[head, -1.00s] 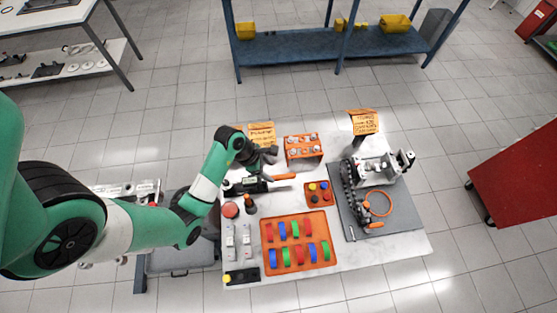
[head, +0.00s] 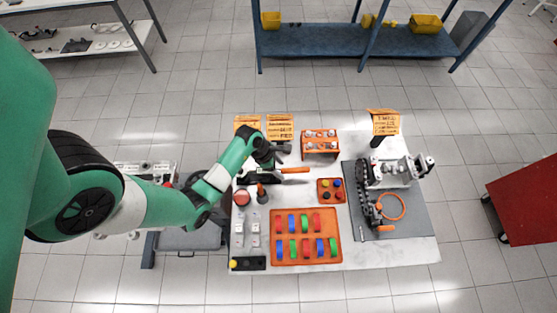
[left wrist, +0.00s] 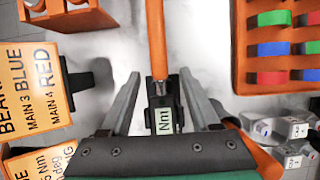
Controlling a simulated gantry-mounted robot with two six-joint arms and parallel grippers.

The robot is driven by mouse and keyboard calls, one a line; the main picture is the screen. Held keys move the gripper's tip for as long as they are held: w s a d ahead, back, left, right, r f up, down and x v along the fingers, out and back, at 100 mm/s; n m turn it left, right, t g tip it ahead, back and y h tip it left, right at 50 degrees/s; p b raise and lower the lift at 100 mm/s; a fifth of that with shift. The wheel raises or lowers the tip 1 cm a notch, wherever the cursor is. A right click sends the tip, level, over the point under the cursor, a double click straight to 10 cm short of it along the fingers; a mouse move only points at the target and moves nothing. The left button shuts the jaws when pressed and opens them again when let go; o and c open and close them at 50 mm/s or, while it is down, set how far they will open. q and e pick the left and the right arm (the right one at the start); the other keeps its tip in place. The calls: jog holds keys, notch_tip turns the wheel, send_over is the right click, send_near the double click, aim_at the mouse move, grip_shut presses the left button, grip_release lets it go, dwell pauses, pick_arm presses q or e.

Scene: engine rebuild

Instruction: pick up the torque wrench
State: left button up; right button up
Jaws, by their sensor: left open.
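The torque wrench lies on the white worktable. In the head view its orange handle (head: 294,170) sticks out to the right of my left gripper (head: 268,165), which hides part of the tool. In the left wrist view the wrench's orange shaft (left wrist: 156,40) runs down from the top to a black body with an "Nm" display (left wrist: 163,119). My left gripper (left wrist: 164,90) is open, with one finger on each side of the black body. A gap shows on both sides, and I cannot tell how high the fingers are above the table. My right gripper is not in view.
An orange tray of coloured parts (head: 306,260) lies at the front. A small orange block (head: 325,197) and an orange rack (head: 320,154) are to the right. Paper signs (head: 280,127) stand behind. A grey mat (head: 410,221) holds the engine parts.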

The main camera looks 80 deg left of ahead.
pick_arm(q)
jog(key=b+x, duration=0.1)
jog(key=x, duration=0.3)
jog(key=shift+w+d, duration=0.1)
jog(key=shift+r, duration=0.1)
grip_shut()
dwell(1.1)
